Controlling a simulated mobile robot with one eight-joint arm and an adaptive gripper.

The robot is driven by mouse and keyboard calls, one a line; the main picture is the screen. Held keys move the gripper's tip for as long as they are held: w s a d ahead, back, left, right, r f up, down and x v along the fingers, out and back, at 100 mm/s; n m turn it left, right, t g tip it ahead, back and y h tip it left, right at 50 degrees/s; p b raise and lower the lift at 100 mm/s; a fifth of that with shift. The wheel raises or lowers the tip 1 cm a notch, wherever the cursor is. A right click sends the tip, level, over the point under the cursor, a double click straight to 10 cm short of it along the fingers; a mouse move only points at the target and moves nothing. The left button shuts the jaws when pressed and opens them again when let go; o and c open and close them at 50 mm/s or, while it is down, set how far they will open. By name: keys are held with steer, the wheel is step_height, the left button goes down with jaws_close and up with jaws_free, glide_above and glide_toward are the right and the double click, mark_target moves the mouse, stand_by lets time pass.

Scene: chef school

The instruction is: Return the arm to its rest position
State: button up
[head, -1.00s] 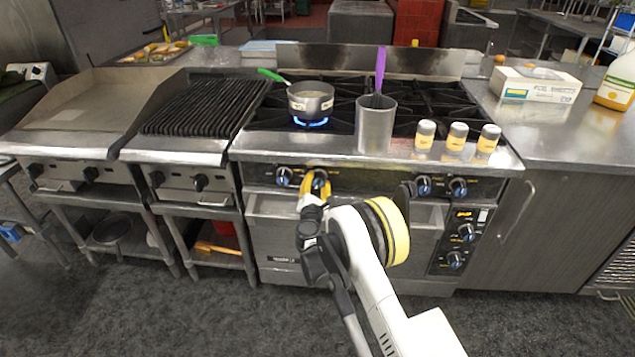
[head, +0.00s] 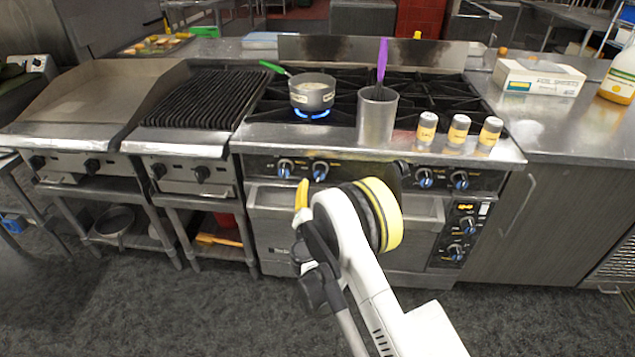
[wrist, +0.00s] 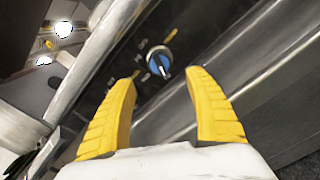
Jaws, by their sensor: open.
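My gripper (wrist: 165,100) is open and empty in the wrist view, its two yellow fingers spread apart. Beyond the fingertips is a blue stove knob (wrist: 159,60) on the dark front panel, with a visible gap between. In the head view one yellow finger of my gripper (head: 301,194) shows in front of the stove, below and left of a blue knob (head: 320,170); the other finger is hidden by my arm. A small pot (head: 312,95) with a green handle sits on a burner with a blue flame (head: 311,114) under it.
A metal canister (head: 376,120) with a purple-handled utensil and several yellow-labelled shakers (head: 458,131) stand along the stove's front edge. A ribbed grill (head: 200,98) is to the left. A foil box (head: 538,78) lies on the right counter. The floor (head: 200,310) in front is clear.

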steer(key=shift+s, duration=1.05)
steer(key=d+r+m+g+h, duration=0.3)
steer(key=d+r+m, duration=0.4)
steer(key=d+r, duration=0.35)
steer(key=s+d+r+m+g, duration=0.3)
steer(key=s+d+r+m, duration=0.45)
steer(key=d+r, duration=0.25)
steer(key=s+d+r+m+g, duration=0.1)
steer(key=s+d+m, duration=0.25)
steer(key=s, duration=0.35)
steer(key=s+d+r+m+g, duration=0.1)
steer(key=s+d+m+g, duration=0.2)
steer(key=s, duration=0.5)
steer(key=s+f+m+y, duration=0.1)
steer(key=s+m, duration=0.2)
steer(key=s, duration=0.5)
steer(key=s+a+f+m+g+y, duration=0.1)
steer(key=s+m, duration=0.3)
steer(key=s, duration=0.4)
steer(key=shift+s+a+f+m+y, duration=0.15)
steer(key=shift+a+f+m+y, duration=0.15)
steer(key=shift+f+y, duration=0.4)
